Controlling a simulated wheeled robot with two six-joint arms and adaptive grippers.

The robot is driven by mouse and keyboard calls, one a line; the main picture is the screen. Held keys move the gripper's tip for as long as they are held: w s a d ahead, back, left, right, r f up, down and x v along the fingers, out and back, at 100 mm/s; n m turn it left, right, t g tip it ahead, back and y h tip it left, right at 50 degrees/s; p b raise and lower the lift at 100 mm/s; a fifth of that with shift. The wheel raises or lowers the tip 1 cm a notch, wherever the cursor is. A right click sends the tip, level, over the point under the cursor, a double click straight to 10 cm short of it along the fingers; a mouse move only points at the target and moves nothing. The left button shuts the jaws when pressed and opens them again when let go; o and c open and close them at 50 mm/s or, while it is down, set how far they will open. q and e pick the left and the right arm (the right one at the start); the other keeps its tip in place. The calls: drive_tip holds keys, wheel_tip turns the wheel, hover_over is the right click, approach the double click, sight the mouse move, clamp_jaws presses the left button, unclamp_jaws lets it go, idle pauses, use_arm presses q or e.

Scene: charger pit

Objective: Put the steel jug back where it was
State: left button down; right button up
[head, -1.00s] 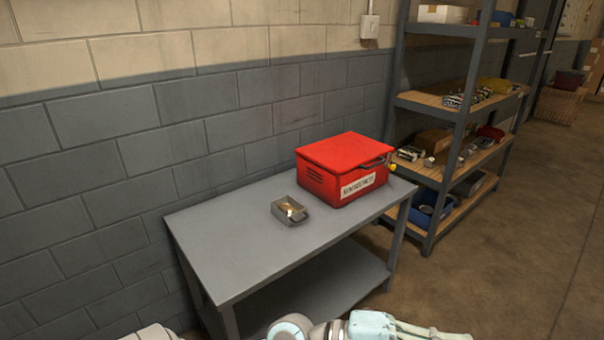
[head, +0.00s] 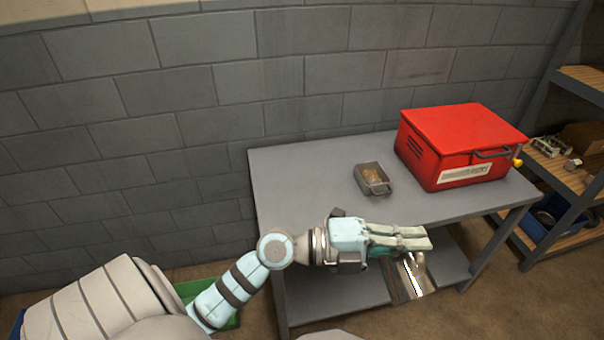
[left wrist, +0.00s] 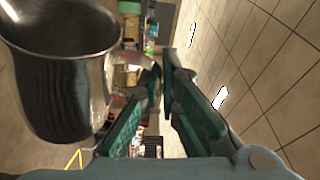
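The steel jug (head: 408,280) hangs below my left gripper (head: 425,238), in front of the table (head: 300,190). In the left wrist view the shiny jug (left wrist: 58,85) fills the left side, with its open mouth showing. Its curved handle reaches toward the fingers of my left gripper (left wrist: 163,72), which are close together and look shut on it. The exact grip is partly hidden. My right gripper is not in view.
The table's left part is bare. A shelf unit (head: 570,130) stands at right. A green object (head: 215,290) lies on the floor behind my left arm.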

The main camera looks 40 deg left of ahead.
use_arm(q)
drive_tip(key=shift+m+t+y, duration=0.3)
drive_tip(key=shift+m+y, duration=0.4)
drive_tip(key=shift+y, duration=0.2)
drive_tip(key=w+a, duration=0.3)
drive_tip(key=shift+a+f, duration=0.15)
drive_tip(key=shift+f, duration=0.1)
drive_tip(key=w+a+r+m+t+y, duration=0.1)
drive_tip(key=w+a+r+y, duration=0.2)
drive_tip(key=a, duration=0.5)
drive_tip(key=w+a+r+m+y+p, duration=0.1)
drive_tip(key=w+a+y, duration=0.35)
drive_tip(key=a, duration=0.25)
drive_tip(key=w+a+r+m+t+y, duration=0.1)
drive_tip(key=w+a+r+y, duration=0.2)
drive_tip(key=a+y, duration=0.35)
drive_tip(key=shift+h, duration=0.7)
drive_tip(key=f+b, duration=0.2)
drive_tip(key=f, duration=0.4)
drive_tip(key=a+f+b, duration=0.1)
drive_tip(key=f+b, duration=0.2)
drive_tip(key=f, duration=0.4)
drive_tip(key=f+b, duration=0.3)
drive_tip(key=f, duration=0.4)
drive_tip(key=shift+s+a+f, duration=0.15)
drive_tip(key=shift+s, duration=0.15)
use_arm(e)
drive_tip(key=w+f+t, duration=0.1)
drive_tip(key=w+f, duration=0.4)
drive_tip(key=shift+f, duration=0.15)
